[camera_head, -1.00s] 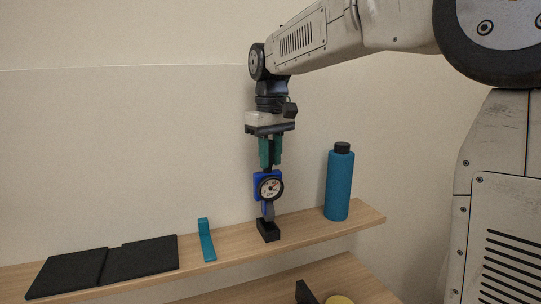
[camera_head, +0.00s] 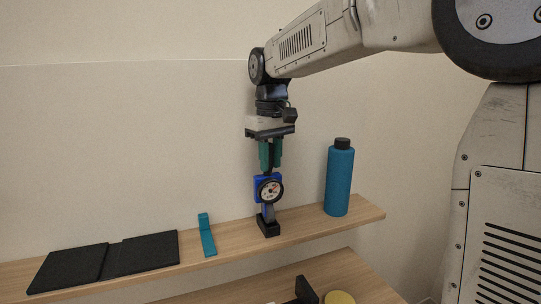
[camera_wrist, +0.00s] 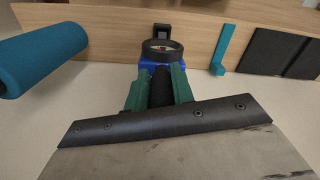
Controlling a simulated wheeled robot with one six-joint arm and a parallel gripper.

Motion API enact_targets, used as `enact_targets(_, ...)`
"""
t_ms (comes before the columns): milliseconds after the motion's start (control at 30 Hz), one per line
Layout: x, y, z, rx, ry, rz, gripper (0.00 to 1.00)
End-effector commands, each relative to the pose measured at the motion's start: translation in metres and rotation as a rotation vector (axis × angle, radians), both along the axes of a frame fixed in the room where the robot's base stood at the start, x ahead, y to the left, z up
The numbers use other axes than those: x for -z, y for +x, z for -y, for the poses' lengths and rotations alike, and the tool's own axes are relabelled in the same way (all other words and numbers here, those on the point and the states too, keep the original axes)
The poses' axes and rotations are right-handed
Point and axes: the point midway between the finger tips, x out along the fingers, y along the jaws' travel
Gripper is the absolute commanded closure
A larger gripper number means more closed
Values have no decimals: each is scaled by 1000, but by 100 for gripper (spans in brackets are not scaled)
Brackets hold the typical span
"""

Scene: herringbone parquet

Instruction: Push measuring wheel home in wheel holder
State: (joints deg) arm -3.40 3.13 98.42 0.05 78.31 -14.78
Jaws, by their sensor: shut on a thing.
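The measuring wheel (camera_head: 259,182) has a blue body with a round black-rimmed white dial and a grey lower part. It hangs upright below my gripper (camera_head: 270,168), whose green fingers are shut on its dark top. The wheel holder (camera_head: 268,229) is a small black block on the shelf, directly under the wheel. The wheel's lower end meets the holder's top; how deep it sits inside is hidden. In the wrist view, the blue body (camera_wrist: 149,69) shows between the green fingers (camera_wrist: 157,82), with the holder (camera_wrist: 162,31) just beyond the dial.
A blue bottle (camera_head: 339,182) stands on the wooden shelf (camera_head: 305,219) to the right. A teal bracket (camera_head: 207,236) and a flat black folded piece (camera_head: 140,255) lie to the left. A lower board (camera_head: 365,283) holds a yellow round thing (camera_head: 339,298). The wall is close behind.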

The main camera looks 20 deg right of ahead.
Motion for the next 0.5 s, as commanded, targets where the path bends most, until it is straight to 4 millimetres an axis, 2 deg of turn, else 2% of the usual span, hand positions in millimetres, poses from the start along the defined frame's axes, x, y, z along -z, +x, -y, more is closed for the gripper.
enact_targets(500, 13, 0, 0, 0, 0, 0, 100)
